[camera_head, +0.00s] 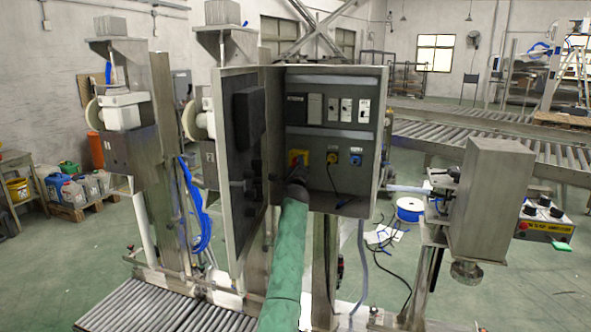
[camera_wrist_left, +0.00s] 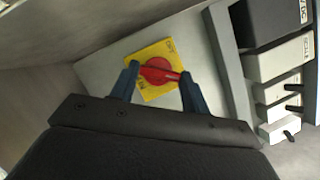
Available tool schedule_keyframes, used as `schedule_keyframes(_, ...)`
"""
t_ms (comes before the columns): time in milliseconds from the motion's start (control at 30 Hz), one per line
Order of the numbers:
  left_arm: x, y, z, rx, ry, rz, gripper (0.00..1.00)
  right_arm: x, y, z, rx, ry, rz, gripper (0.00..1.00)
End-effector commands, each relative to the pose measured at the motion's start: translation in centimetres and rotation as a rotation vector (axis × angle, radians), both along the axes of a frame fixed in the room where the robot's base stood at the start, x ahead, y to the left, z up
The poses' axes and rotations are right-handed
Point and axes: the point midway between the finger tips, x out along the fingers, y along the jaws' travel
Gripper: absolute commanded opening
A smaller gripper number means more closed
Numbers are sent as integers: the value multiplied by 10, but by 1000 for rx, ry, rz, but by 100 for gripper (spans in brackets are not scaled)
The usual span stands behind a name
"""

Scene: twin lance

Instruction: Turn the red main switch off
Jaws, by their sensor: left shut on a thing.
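The red main switch (camera_wrist_left: 157,71) is a red rotary knob on a yellow square plate (camera_wrist_left: 148,53), seen in the left wrist view. In the head view the yellow plate (camera_head: 304,155) shows inside the open grey cabinet, at the lower left of its panel. My left gripper (camera_wrist_left: 160,78) has its two dark fingers on either side of the red knob and is shut on it. In the head view my left gripper (camera_head: 298,175) reaches into the cabinet and hides part of the knob. My right gripper is not in view.
The cabinet door (camera_head: 238,170) stands open to the left of my arm. Breakers (camera_head: 345,108) sit above the switch. A yellow socket (camera_head: 330,158) and a blue socket (camera_head: 355,160) are to its right. A control box (camera_head: 545,218) stands further right.

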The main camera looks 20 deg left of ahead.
Motion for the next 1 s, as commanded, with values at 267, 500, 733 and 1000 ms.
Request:
schedule_keyframes(267,0,-1,2,-247,9,0,24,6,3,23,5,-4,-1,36)
schedule_keyframes(500,0,-1,4,-476,18,0,24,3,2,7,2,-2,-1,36)
schedule_keyframes(733,0,-1,6,-694,26,0,24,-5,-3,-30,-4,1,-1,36)
schedule_keyframes(1000,0,0,9,-949,35,1,24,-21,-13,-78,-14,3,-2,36)
